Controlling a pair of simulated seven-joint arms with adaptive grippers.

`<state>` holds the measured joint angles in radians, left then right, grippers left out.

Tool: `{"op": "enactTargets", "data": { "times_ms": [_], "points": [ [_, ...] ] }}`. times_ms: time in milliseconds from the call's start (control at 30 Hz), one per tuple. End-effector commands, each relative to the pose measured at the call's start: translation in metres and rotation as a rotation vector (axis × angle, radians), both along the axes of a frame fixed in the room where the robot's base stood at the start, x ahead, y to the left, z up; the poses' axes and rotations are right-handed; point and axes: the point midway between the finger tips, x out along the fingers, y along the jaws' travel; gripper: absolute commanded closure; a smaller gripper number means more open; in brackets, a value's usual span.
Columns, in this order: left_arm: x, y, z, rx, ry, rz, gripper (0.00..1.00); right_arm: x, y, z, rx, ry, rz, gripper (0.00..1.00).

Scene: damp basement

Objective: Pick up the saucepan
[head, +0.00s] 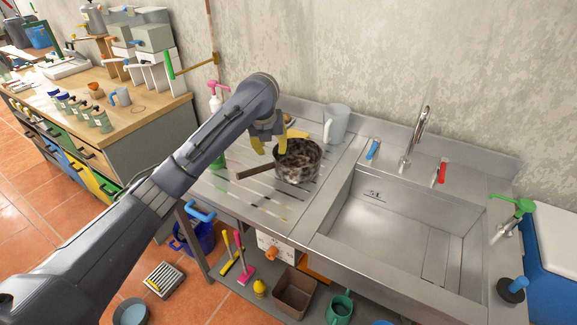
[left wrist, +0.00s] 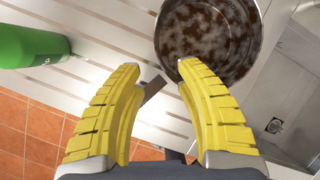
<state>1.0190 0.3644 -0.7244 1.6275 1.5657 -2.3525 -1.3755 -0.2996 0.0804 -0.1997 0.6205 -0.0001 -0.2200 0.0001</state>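The saucepan (head: 297,162) is a round pan with mottled brown and grey sides. It stands on the ribbed steel drainboard left of the sink, and its dark handle (head: 257,171) points left. In the left wrist view the mottled pan (left wrist: 207,40) is at the top, and part of the handle (left wrist: 152,90) shows between the yellow fingers. My left gripper (head: 269,147) is at the pan's left side, over the handle end near the pan. In the left wrist view the gripper (left wrist: 158,66) is open with nothing gripped. My right gripper is not in view.
A grey pitcher (head: 337,123) stands just behind the pan. A green bottle (left wrist: 30,46) is left of the fingers in the left wrist view. The sink basin (head: 400,225) right of the pan is empty.

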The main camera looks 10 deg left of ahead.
Motion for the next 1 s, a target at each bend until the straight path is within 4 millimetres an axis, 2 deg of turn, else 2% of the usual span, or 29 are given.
{"op": "enactTargets", "data": {
  "times_ms": [33, 200, 400, 667, 1000],
  "points": [
    [0.002, -0.002, -0.011, -0.003, 0.006, 0.001, 0.65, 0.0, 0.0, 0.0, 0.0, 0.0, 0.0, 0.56],
    [0.013, -0.001, -0.035, -0.003, 0.004, 0.002, 0.65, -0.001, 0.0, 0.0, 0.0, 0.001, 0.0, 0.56],
    [0.021, -0.001, -0.051, -0.001, 0.002, 0.001, 0.65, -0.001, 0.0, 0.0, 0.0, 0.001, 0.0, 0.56],
    [0.024, -0.002, -0.062, -0.002, 0.002, 0.0, 0.65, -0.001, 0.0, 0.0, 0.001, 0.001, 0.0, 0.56],
    [0.035, -0.005, -0.099, -0.002, 0.003, 0.002, 0.65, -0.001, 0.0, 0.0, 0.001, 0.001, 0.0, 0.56]
  ]
}}
